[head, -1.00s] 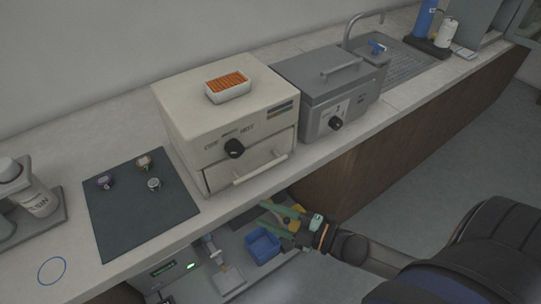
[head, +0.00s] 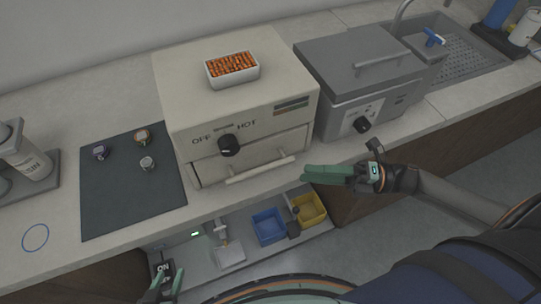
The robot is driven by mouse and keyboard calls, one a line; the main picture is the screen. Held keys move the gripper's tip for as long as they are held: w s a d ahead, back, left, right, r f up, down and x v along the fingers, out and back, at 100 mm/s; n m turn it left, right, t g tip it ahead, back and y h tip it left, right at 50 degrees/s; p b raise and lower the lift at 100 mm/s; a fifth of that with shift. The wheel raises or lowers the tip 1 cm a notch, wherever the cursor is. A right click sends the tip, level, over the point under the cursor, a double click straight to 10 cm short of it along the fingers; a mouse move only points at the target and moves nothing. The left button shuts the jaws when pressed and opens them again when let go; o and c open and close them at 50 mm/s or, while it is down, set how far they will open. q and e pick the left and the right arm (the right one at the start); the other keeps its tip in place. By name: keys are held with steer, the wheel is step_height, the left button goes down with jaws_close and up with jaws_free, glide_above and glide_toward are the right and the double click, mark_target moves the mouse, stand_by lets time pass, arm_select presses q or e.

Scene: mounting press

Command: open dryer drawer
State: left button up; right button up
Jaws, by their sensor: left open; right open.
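The dryer (head: 195,105) is a cream box on the counter with a black knob (head: 229,145) between OFF and HOT. Its drawer (head: 213,169) looks shut, with a pale bar handle (head: 260,171) along the front. My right gripper (head: 306,173) is open and empty, its green fingers pointing left just off the handle's right end; I cannot tell whether they touch it. My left gripper (head: 163,287) is open at the bottom edge, low in front of the counter and well away from the drawer, partly cut off by the frame.
A white dish of orange granules (head: 232,79) stands on the dryer. A grey lidded machine (head: 352,85) stands close to its right. A dark mat (head: 125,195) with several small pieces lies left. Below are a blue bin (head: 268,227) and a yellow bin (head: 309,209).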

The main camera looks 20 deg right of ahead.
mark_target(260, 169)
steer(key=shift+n+g, duration=0.5)
steer(key=x, duration=0.3)
steer(key=p+x, duration=0.1)
steer(key=x, duration=0.3)
steer(key=p+x, duration=0.1)
steer(key=x, duration=0.2)
steer(key=shift+w+a+r, duration=0.2)
steer(key=shift+w+r, duration=0.1)
steer(key=shift+r, duration=0.1)
steer(key=shift+w+a, duration=0.15)
steer(key=shift+a, duration=0.3)
arm_select(q)
steer(key=shift+w+d+r, duration=0.15)
steer(key=shift+d+r, duration=0.05)
steer(key=shift+r, duration=0.35)
steer(key=shift+w+d+r, duration=0.15)
steer(key=shift+r, duration=0.4)
arm_select(e)
jaws_close()
